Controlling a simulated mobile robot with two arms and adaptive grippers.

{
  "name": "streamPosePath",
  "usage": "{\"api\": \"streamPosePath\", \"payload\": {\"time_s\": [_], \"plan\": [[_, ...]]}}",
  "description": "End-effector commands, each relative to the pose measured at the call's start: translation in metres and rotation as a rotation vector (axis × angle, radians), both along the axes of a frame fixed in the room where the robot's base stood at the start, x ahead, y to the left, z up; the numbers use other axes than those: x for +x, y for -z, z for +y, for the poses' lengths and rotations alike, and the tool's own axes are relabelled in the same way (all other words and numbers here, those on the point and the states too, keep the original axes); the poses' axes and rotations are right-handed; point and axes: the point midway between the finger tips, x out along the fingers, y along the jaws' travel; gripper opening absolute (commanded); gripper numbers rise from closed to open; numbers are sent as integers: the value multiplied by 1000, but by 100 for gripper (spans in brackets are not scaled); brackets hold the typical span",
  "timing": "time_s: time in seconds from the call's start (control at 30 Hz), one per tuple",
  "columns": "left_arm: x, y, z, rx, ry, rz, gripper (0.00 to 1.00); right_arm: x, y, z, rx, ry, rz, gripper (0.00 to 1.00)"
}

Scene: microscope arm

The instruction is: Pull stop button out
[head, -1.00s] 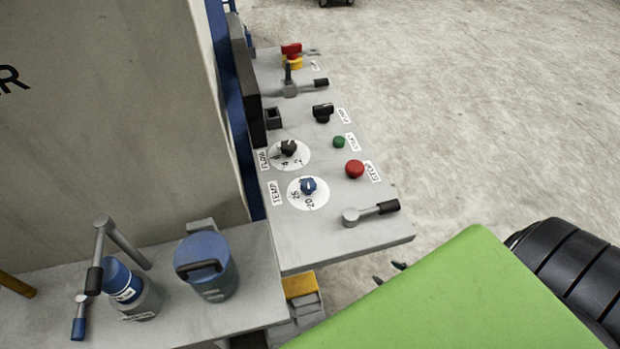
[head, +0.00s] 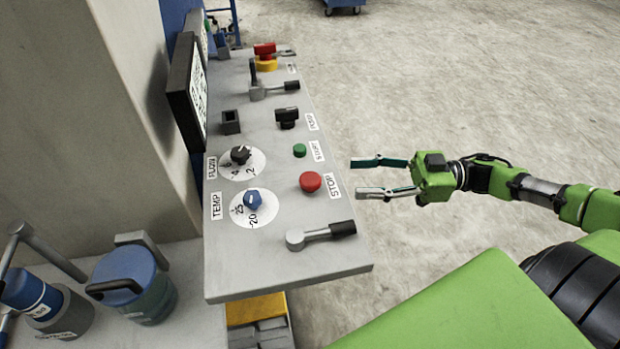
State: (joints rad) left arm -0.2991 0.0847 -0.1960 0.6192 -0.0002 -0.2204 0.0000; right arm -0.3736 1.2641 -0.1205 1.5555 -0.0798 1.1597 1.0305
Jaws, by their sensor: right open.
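The red stop button (head: 311,182) is a round knob on the grey control panel (head: 275,262), beside a label reading STOP (head: 335,186). My right gripper (head: 357,179) is open and empty. In the picture it is to the right of the stop button, past the panel's right edge, with its two fingers pointing left toward the button. It is apart from the button. My left gripper is not in view.
Near the stop button are a green start button (head: 299,150), a blue TEMP dial (head: 252,200), a black FLOW dial (head: 240,155) and a lever (head: 322,235). A red and yellow emergency knob (head: 265,56) is at the far end. Open floor lies right.

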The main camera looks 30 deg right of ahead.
Motion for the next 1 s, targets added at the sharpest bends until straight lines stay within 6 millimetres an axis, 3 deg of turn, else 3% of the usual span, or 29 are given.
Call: {"api": "streamPosePath", "payload": {"time_s": [0.5,0.7,1.0], "plan": [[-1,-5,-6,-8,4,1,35,42,-2,86,4,2,-4,48],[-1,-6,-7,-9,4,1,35,49,-1,101,0,2,-2,48],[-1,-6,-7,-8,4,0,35,51,0,103,-1,3,-2,48]]}}
